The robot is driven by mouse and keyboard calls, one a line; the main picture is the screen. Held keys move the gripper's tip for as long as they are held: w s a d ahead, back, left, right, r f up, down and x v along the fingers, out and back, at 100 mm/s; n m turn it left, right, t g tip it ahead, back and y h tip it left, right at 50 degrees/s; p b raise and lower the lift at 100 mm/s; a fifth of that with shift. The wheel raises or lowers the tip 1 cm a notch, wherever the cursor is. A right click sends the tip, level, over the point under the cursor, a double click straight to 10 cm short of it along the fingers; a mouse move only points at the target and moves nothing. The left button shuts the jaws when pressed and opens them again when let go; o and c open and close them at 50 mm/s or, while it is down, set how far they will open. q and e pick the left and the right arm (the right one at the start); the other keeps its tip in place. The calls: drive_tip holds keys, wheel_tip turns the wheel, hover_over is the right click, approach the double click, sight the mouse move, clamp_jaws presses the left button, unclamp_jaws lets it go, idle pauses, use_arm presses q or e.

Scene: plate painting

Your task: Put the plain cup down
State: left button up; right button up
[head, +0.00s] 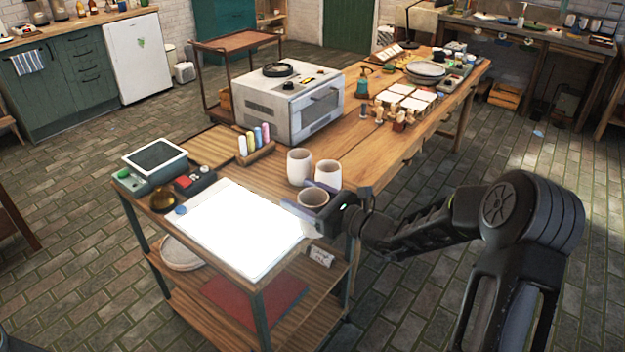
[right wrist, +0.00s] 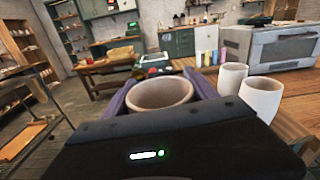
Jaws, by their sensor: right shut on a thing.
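The plain cup (head: 314,199), clay-coloured with a pale rim, is between the two fingers of my right gripper (head: 303,197). The gripper is shut on it, with one finger on either side, at the right edge of the table by the white sheet. In the right wrist view the cup (right wrist: 160,94) is upright with its open mouth showing; its lower part is hidden by the gripper body. I cannot tell whether its base touches the tabletop. My left gripper is not in view.
Two white cups (head: 299,167) (head: 328,174) stand just behind the held cup. A bright white sheet (head: 238,228) covers the table's front. A small oven (head: 290,105), a row of coloured bottles (head: 254,141) and a scale (head: 154,158) stand farther back.

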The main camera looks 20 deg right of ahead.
drive_tip(key=s+a+f+n+g+y, duration=0.2)
drive_tip(key=s+f+y, duration=0.1)
drive_tip(key=s, duration=0.5)
drive_tip(key=s+a+f+n+g+y, duration=0.2)
drive_tip(key=s+a+f+g+y, duration=0.1)
drive_tip(key=s+f, duration=0.3)
drive_tip(key=shift+s+a+f+n, duration=0.15)
drive_tip(key=shift+s+f+n, duration=0.2)
drive_tip(key=shift+s, duration=0.6)
drive_tip(key=shift+r, duration=0.1)
